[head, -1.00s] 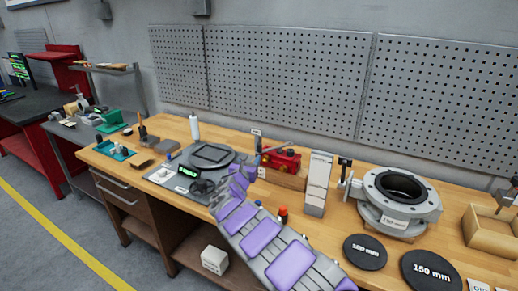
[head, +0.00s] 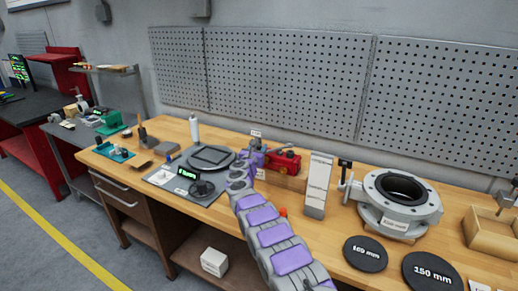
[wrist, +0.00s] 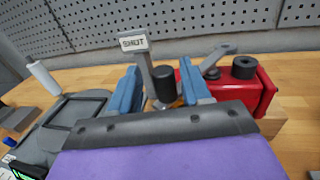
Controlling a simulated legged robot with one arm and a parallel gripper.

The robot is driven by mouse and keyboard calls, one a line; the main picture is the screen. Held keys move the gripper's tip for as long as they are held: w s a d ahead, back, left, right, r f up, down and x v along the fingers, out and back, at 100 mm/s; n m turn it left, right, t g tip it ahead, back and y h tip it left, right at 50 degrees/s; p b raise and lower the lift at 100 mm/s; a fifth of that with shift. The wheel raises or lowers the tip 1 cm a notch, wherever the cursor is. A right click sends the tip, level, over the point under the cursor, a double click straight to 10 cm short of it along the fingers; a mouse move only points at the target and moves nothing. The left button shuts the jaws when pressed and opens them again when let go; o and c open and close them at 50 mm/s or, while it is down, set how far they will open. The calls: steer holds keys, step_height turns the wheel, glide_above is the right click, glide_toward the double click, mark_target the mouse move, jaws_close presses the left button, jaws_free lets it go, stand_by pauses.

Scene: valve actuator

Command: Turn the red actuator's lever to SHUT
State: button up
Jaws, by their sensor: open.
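The red actuator (head: 287,164) sits on a wooden block on the bench; it also shows in the wrist view (wrist: 257,93). Its grey lever (wrist: 216,58) points to the back right from a round pivot on top; the lever also shows in the head view (head: 279,147). The SHUT sign (wrist: 133,42) stands on a grey post at the actuator's left. My gripper (wrist: 157,82) is open at the actuator's left end. A black cylinder (wrist: 164,82) shows between the blue fingers; I cannot tell whether they touch it. My gripper hides the actuator's near left part.
A white labelled stand (head: 317,185) is right of the actuator, then a large grey valve (head: 402,199). A dark round plate (head: 212,157) and a white bottle (head: 194,129) are to the left. Black discs (head: 366,254) lie along the front. A pegboard (head: 290,75) hangs behind.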

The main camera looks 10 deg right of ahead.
steer(key=shift+w+d+f, duration=0.15)
steer(key=shift+w+d, duration=0.1)
steer(key=shift+w, duration=0.2)
jaws_close()
stand_by(0.4)
